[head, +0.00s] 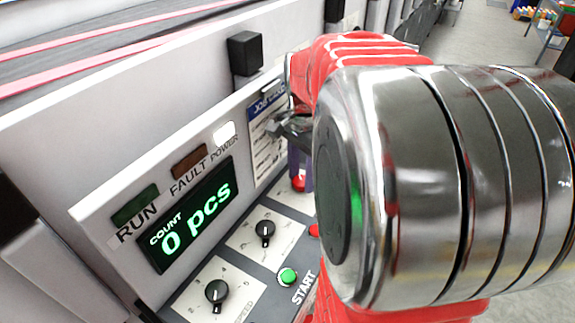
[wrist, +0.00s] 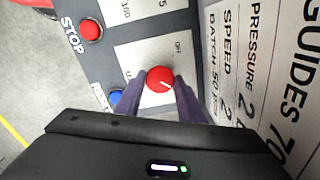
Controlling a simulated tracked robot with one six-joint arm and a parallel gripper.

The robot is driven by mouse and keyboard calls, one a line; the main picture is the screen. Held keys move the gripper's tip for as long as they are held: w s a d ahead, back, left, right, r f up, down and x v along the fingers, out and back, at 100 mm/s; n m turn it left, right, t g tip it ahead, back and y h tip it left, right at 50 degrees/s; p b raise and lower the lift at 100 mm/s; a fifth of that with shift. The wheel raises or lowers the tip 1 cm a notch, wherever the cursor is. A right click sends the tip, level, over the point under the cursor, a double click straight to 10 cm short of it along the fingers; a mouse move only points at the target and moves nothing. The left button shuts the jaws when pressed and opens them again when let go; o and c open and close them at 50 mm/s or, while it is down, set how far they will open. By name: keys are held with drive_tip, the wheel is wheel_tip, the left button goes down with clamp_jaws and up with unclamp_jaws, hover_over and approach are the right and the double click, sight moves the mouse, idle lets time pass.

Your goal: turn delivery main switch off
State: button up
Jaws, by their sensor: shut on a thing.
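The delivery main switch is a red rotary knob (wrist: 160,77) on a pale plate, with a white pointer line and the label OFF (wrist: 178,47) printed beside it. My gripper (wrist: 161,86) is shut on the knob, one dark purple finger on each side. In the head view, a little of the red knob (head: 299,184) shows beside my purple finger, and my arm hides much of this area. The other position label is mostly hidden by the finger. The white POWER lamp (head: 224,132) looks bright.
A red STOP button (wrist: 91,29) and a blue RESET button (wrist: 116,97) are close by. The head view shows a green START button (head: 288,276), black dials (head: 265,231), and a display (head: 190,217) reading 0 pcs. A job card (head: 267,135) is beside my gripper.

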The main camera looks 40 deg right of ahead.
drive_tip(key=n, duration=1.3)
drive_tip(key=shift+n, duration=0.3)
drive_tip(key=n, duration=0.4)
idle(0.4)
drive_tip(key=o, duration=1)
drive_tip(key=shift+o, duration=0.2)
